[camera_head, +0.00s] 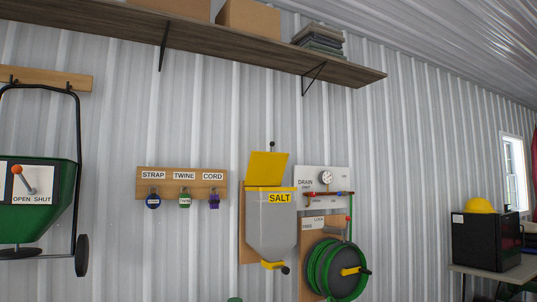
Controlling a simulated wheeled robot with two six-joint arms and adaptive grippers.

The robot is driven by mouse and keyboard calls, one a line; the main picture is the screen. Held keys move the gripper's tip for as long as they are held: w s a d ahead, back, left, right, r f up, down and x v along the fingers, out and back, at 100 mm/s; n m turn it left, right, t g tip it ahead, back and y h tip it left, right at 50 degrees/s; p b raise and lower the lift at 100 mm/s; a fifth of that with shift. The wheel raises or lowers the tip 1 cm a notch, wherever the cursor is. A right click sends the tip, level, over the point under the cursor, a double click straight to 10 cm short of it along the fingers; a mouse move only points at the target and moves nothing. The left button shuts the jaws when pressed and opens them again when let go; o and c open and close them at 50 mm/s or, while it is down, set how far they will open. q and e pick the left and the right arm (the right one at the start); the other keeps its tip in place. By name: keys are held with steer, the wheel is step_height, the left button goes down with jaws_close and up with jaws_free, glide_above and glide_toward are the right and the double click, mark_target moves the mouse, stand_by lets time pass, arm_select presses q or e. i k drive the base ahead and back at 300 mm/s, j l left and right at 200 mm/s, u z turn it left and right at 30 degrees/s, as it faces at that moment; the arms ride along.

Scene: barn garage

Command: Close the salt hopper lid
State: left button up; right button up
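The salt hopper (270,222) hangs on the corrugated wall, right of centre, in the head view. It has a grey body, a yellow rim and a yellow "SALT" label. Its yellow lid (268,167) stands raised above the rim, so the hopper is open. A small dark knob (271,144) on a short stem shows above the lid's top edge. A yellow piece with a dark knob (285,270) sits at the hopper's bottom outlet. Neither of my grippers is in view.
A drain panel (310,176) with a gauge and a green hose reel (337,270) are close on the hopper's right. A hook board (160,180) hangs to its left. A wooden shelf (200,42) runs above. A green spreader (40,220) is far left.

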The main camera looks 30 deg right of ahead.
mark_target(264, 169)
steer(key=i+l+u, duration=0.1)
steer(key=i+l, duration=0.2)
steer(key=i+l+u, duration=0.1)
steer(key=i+l, duration=0.2)
steer(key=l, duration=0.15)
steer(key=i+l+u, duration=0.1)
steer(key=i+l, duration=0.2)
steer(key=l, duration=0.15)
steer(key=i+l+u, duration=0.1)
steer(key=i+l, duration=0.15)
steer(key=l, duration=0.2)
